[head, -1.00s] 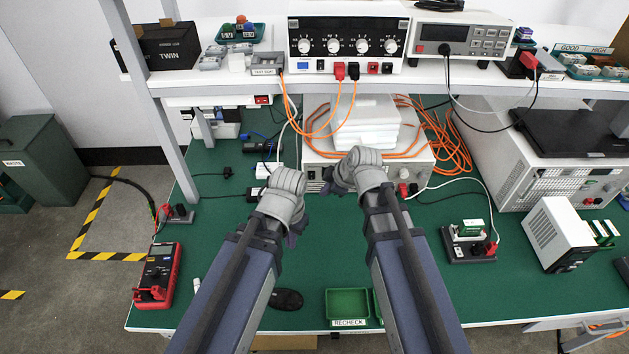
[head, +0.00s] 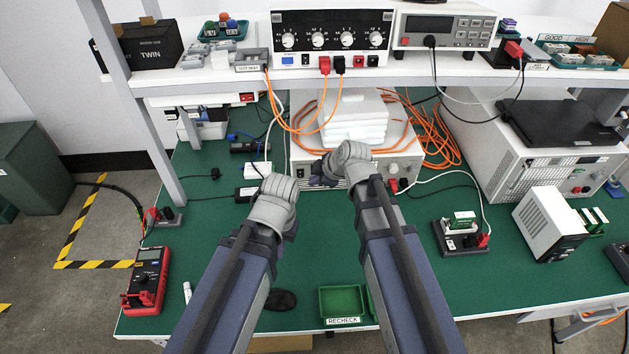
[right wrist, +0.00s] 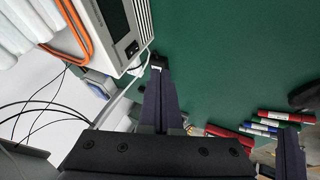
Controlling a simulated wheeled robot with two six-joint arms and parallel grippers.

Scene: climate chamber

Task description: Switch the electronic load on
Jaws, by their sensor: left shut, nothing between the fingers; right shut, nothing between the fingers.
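A pale instrument (head: 408,172) stands on the green bench under the shelf, beneath stacked white slabs. In the right wrist view its front panel (right wrist: 118,28) shows a dark display and a small black rocker switch (right wrist: 132,49). I cannot read a label naming it the electronic load. My right gripper (head: 322,174) is shut and empty in front of this panel, hiding its middle. Whether it touches the panel, I cannot tell. My left gripper (head: 290,228) is shut and empty, lower and to the left, over the bench. Its fingers are mostly hidden behind its wrist.
A four-knob unit (head: 331,17) and a keypad instrument (head: 447,30) stand on the shelf above. Orange cables (head: 434,130) lie around the slabs. A large grilled instrument (head: 545,160) stands right. A red multimeter (head: 147,280) and a green RECHECK tray (head: 342,302) are nearer the front.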

